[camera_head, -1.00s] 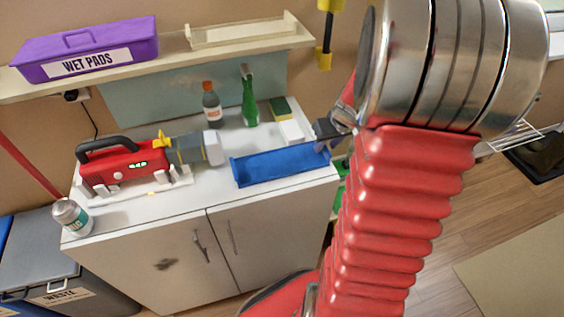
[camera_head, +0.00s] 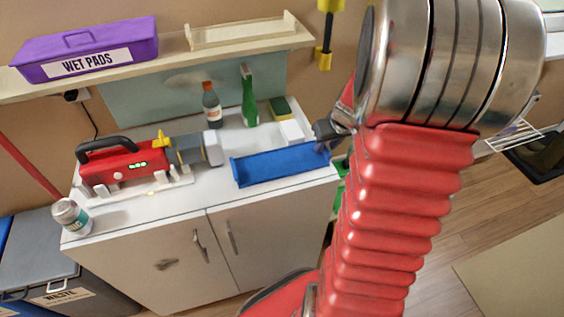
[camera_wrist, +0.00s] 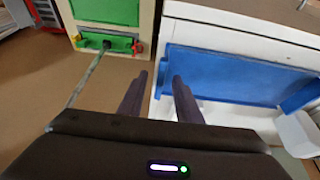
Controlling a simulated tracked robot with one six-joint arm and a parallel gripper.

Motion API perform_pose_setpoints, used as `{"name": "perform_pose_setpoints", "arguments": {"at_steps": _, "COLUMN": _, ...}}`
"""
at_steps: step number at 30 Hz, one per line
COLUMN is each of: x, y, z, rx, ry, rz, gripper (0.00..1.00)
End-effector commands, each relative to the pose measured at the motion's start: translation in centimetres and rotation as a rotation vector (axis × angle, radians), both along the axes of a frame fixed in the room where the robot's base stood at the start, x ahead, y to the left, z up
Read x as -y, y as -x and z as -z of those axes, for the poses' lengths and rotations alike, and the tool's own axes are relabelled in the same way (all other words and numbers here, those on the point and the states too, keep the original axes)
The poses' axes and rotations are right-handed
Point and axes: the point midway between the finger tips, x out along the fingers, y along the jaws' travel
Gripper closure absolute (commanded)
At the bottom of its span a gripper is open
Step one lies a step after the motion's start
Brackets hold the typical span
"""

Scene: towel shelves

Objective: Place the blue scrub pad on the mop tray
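A long blue tray (camera_head: 280,167), probably the mop tray, lies at the front right of the white cabinet top. It also shows at the right of the wrist view (camera_wrist: 240,75). My gripper (camera_head: 322,144) is at the tray's right end in the head view, partly hidden by my arm. I cannot make out a separate blue scrub pad.
A green-and-yellow sponge (camera_head: 280,106), white block (camera_head: 291,131), brown bottle (camera_head: 211,105) and green bottle (camera_head: 249,98) stand behind the tray. A red machine (camera_head: 124,163) and can (camera_head: 71,216) are left. A shelf (camera_head: 190,63) overhangs behind, holding a purple box (camera_head: 85,50).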

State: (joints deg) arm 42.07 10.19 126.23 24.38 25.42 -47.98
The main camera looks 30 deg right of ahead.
Motion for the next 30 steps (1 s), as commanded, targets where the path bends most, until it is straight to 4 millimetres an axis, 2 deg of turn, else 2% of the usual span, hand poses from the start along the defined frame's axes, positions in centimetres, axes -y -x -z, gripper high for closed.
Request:
{"name": "perform_pose_setpoints", "arguments": {"at_steps": 10, "x": 0.0, "y": 0.01, "z": 0.09, "rx": 0.0, "ry": 0.0, "rz": 0.0, "gripper": 0.69}}
{"name": "perform_pose_setpoints", "arguments": {"at_steps": 24, "x": 0.0, "y": 0.01, "z": 0.08, "rx": 0.0, "ry": 0.0, "rz": 0.0, "gripper": 1.0}}
{"name": "perform_pose_setpoints", "arguments": {"at_steps": 30, "x": 0.01, "y": 0.01, "z": 0.07, "rx": 0.0, "ry": 0.0, "rz": 0.0, "gripper": 1.0}}
